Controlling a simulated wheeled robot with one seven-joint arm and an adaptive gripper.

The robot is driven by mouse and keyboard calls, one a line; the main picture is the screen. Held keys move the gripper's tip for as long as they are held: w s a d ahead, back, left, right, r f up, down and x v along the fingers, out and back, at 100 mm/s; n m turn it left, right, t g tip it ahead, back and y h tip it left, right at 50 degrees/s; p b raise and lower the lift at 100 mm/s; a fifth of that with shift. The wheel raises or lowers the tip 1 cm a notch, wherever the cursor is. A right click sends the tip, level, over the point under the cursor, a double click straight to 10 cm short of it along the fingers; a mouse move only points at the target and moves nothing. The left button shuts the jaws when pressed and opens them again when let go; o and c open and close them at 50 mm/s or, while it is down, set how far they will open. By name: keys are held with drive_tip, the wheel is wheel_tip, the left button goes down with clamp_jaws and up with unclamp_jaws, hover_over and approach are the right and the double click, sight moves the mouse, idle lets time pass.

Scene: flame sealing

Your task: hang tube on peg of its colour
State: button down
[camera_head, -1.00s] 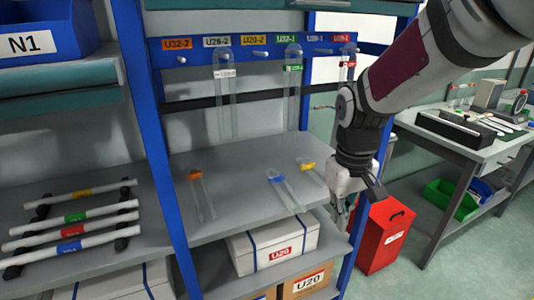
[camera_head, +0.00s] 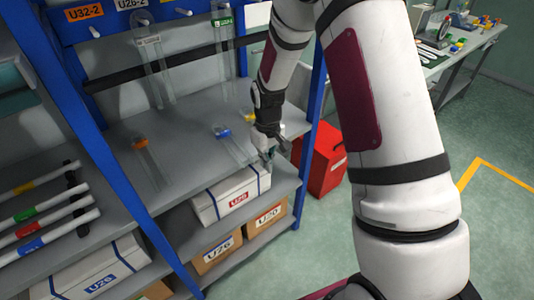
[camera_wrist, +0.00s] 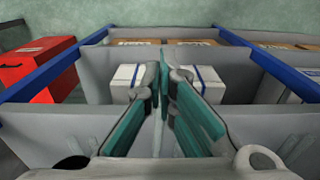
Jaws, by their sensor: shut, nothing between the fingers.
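Three clear tubes lie on the grey shelf (camera_head: 185,165) in the head view: one with an orange band (camera_head: 141,142), one with a blue band (camera_head: 222,132), and one with a yellow band (camera_head: 249,117), mostly hidden by my arm. A white-labelled tube (camera_head: 152,65) and a green-labelled tube (camera_head: 222,45) hang from the blue peg rail (camera_head: 68,33). My gripper (camera_head: 268,160) is at the shelf's front edge, just right of the blue-banded tube's near end. In the wrist view its teal-padded fingers (camera_wrist: 161,80) are together and hold nothing. Whether they touch the tube is unclear.
A red bin (camera_head: 322,160) stands right of the rack. Blue posts (camera_head: 90,110) frame the shelf. Banded rods (camera_head: 45,215) lie at the left. Floor is open in front.

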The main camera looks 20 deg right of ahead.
sight(254, 161)
drive_tip(key=w+a+f, duration=0.1)
drive_tip(key=w+f, duration=0.2)
drive_tip(key=f, duration=0.2)
drive_tip(key=shift+w+a+p, duration=0.15)
drive_tip(key=shift+w+p, duration=0.2)
drive_tip(key=shift+p, duration=0.05)
drive_tip(key=shift+w, duration=0.1)
drive_tip(key=shift+w+a+b, duration=0.25)
drive_tip(key=shift+w+b, duration=0.4)
drive_tip(key=shift+w, duration=0.15)
drive_tip(key=shift+w+a+b, duration=0.25)
drive_tip(key=shift+w+b, duration=0.4)
drive_tip(key=shift+w, duration=0.15)
drive_tip(key=shift+s, duration=0.1)
drive_tip(key=shift+s, duration=0.1)
